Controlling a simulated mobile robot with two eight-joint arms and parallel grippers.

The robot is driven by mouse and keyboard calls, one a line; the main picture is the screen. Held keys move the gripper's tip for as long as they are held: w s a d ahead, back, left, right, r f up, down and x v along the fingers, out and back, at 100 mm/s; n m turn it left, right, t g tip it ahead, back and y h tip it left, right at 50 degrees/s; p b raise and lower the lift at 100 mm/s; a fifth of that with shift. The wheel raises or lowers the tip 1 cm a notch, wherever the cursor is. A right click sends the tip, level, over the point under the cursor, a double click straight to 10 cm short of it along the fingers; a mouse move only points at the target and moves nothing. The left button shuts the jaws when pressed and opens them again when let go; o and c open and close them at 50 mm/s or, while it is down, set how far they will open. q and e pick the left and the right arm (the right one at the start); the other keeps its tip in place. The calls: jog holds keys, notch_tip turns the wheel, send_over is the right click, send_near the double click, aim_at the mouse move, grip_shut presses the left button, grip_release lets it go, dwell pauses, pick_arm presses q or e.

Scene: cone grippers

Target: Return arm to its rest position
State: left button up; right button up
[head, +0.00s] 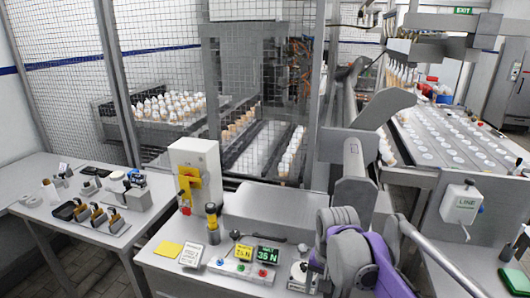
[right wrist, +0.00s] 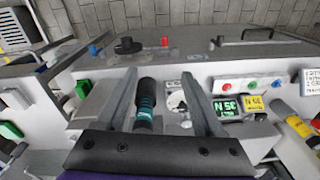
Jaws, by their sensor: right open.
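My right arm (head: 372,268), with purple and grey links, is at the lower middle right of the head view, over the front worktable (head: 165,262). Its fingertips cannot be made out there. In the right wrist view my right gripper (right wrist: 158,74) is open, its two grey fingers spread apart. A black cylinder with a teal band (right wrist: 146,100) shows between the fingers, apart from both. A round dial gauge (right wrist: 176,101) also shows between them, on the table. It is in the head view too (head: 303,275), beside my arm. My left gripper is not in view.
Green (head: 267,256) and yellow (head: 243,252) displays stand near the arm. A beige box with a yellow switch (head: 200,165) and a yellow-black post (head: 213,222) are farther left. A mesh fence (head: 160,60) stands behind, a conveyor with white discs (head: 450,140) at right.

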jog(key=s+d+f+n+t, duration=0.2)
jog(key=s+f, duration=0.2)
jog(key=s, duration=0.5)
jog(key=s+d+f+n+t+p, duration=0.1)
jog(key=s+f+n+t, duration=0.1)
jog(key=s, duration=0.7)
notch_tip(320, 180, down, 2)
jog(key=shift+d+n+t, duration=0.4)
jog(key=shift+n, duration=0.1)
